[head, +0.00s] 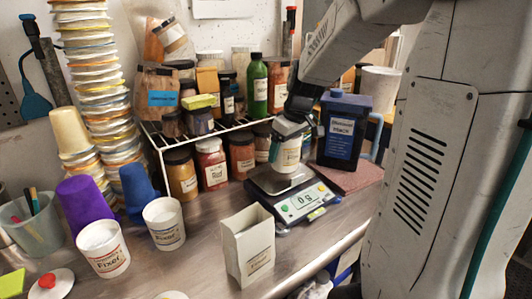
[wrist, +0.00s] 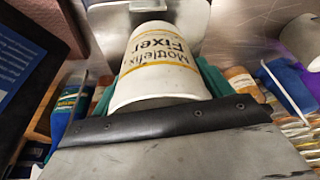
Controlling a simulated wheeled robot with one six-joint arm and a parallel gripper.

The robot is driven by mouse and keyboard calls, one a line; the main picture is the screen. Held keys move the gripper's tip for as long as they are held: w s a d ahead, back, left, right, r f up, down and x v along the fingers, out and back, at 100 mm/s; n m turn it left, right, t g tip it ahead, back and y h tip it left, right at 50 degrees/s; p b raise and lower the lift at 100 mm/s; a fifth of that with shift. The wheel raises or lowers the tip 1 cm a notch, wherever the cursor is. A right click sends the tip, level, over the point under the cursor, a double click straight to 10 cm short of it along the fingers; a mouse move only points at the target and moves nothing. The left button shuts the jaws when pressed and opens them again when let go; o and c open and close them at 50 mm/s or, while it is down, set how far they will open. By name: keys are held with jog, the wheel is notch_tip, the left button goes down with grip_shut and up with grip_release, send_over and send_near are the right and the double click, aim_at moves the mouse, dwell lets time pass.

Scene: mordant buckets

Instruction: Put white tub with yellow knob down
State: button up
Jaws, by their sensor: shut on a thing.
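My gripper (head: 290,128) is shut on a white tub (head: 287,157) and holds it upright over the metal pan (head: 263,183) of the scale. I cannot tell whether the tub's base touches the pan. In the wrist view the tub (wrist: 150,65) sits between the green fingers of my gripper (wrist: 155,88), its label reading "Mottlefix Fixer" with yellow lines. The pan (wrist: 108,22) shows beyond the tub's base. No yellow knob shows on the held tub; its top is hidden by my gripper.
The scale (head: 308,203) stands near the table's front edge. A dark bottle (head: 343,128) stands close right of the tub. A wire rack (head: 160,143) with jars is behind. An open white box (head: 248,245) and two Fixer tubs (head: 103,248) (head: 164,223) stand front left.

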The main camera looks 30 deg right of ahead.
jog(key=shift+w+d+f, duration=0.1)
jog(key=shift+w+d, duration=0.1)
jog(key=shift+w, duration=0.55)
jog(key=shift+w+d+f, duration=0.1)
jog(key=shift+w+d, duration=0.05)
jog(key=shift+w, duration=0.6)
jog(key=shift+s+f, duration=0.1)
jog(key=shift+f, duration=1.55)
jog(key=shift+f, duration=0.15)
jog(key=o, duration=1.1)
jog(key=shift+o, duration=0.2)
jog(key=a+v, duration=0.1)
jog(key=v, duration=1.1)
jog(key=s+a+r, duration=0.1)
jog(key=s+a, duration=0.9)
jog(key=s+a+f+m+g, duration=0.1)
jog(key=s+a+f, duration=0.1)
jog(key=s, duration=0.5)
jog(key=s+a+f+m+g, duration=0.1)
jog(key=s+a+f, duration=0.1)
jog(key=s+a, duration=0.2)
jog(key=s, duration=0.3)
jog(key=shift+a+m+h, duration=0.3)
jog(key=shift+a+h, duration=0.05)
jog(key=shift+h, duration=0.05)
